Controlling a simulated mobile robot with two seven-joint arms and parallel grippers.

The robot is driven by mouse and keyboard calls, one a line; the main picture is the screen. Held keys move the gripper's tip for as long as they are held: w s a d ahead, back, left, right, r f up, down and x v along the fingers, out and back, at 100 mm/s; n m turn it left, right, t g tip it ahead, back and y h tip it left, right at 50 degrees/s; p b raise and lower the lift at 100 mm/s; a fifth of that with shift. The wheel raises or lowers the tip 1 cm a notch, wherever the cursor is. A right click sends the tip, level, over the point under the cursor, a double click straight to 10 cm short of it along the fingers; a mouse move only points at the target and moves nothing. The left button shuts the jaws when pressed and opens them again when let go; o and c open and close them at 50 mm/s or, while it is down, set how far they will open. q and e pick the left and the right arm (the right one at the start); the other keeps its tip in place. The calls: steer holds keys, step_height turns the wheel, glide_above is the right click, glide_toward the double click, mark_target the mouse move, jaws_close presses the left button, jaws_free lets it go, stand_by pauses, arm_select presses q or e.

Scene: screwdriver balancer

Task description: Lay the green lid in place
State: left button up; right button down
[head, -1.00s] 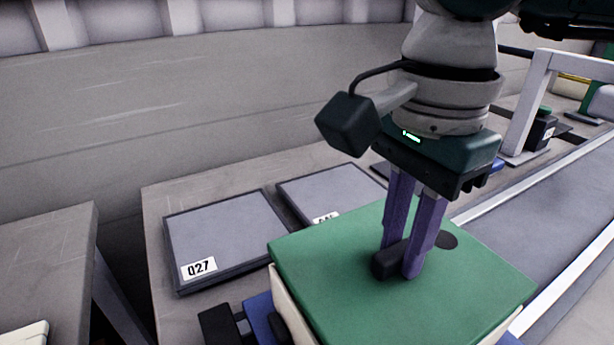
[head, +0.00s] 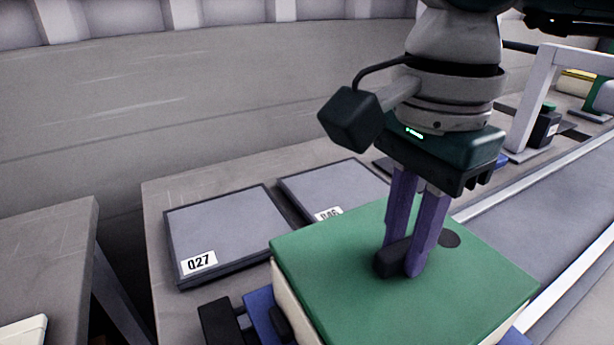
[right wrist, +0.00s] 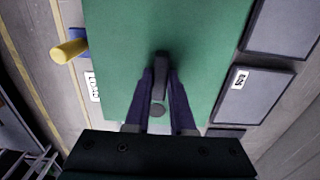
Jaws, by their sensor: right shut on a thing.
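The green lid (head: 380,295) lies flat on top of a pale box (head: 291,308) at the lower middle of the head view. A dark handle block (head: 392,260) stands up from the lid's middle, with a dark round spot beside it. My right gripper (head: 404,262) points down from above, its purple fingers shut on the handle. The right wrist view also shows the green lid (right wrist: 125,40) filling the middle, with the handle (right wrist: 161,75) between the fingertips. The lid hides the box's inside. Whether the lid is fully seated cannot be told. My left gripper is not in view.
Two grey plates lie left of and behind the box, one labelled 027 (head: 225,232), the other (head: 325,190) partly hidden. A conveyor (head: 545,190) with pale rails runs along the right. Blue and black fixture parts (head: 262,318) sit against the box's left side. A yellow knob (right wrist: 70,51) shows in the wrist view.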

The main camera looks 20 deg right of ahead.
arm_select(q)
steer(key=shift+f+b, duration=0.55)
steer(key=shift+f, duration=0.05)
arm_select(e)
steer(key=shift+f, duration=0.4)
stand_by(0.4)
stand_by(0.4)
steer(key=c, duration=0.7)
jaws_free()
step_height(320, 180, up, 10)
steer(key=shift+f, duration=0.1)
